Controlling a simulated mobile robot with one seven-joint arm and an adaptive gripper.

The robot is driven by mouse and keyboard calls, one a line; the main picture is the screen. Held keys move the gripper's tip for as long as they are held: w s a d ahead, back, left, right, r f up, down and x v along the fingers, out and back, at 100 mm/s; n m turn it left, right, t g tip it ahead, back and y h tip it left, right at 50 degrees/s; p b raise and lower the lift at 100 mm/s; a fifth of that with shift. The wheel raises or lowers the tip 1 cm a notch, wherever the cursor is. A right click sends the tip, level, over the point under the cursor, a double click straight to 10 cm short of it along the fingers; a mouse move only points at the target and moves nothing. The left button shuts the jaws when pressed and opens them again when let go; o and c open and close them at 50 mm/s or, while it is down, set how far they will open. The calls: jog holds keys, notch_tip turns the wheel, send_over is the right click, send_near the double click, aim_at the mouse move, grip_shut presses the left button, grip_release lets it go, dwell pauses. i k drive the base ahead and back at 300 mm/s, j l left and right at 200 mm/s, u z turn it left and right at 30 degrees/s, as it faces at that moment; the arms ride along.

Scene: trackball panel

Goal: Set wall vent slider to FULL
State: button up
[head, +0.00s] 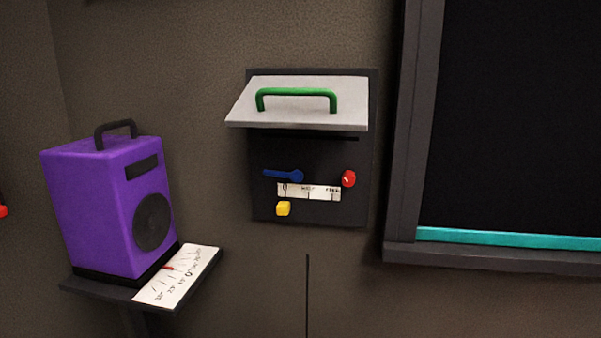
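A dark wall panel (315,211) is mounted in the middle of the head view. Its white scale strip (320,192) carries small labels that look like 0, HALF and FULL from left to right. A yellow knob (283,208), apparently the vent slider, sits just below the strip at its left end, under the 0 mark. A blue lever (283,174) lies above the strip at the left, and a red knob (348,178) is at the strip's right end. My gripper is not in view.
A light grey flap (300,116) with a green handle (297,93) juts out above the controls. At left, a purple speaker-like box (95,210) stands on a small dark shelf (95,290) with a white scale card (180,276). A dark framed board (510,130) is at right.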

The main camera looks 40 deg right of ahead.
aim_at(283, 208)
jog(key=k+j+z, duration=0.15)
jog(key=z, duration=0.2)
jog(key=k+j+z, duration=0.15)
jog(key=z, duration=0.2)
jog(key=k+j+z, duration=0.15)
jog(key=z, duration=0.2)
jog(key=k, duration=0.05)
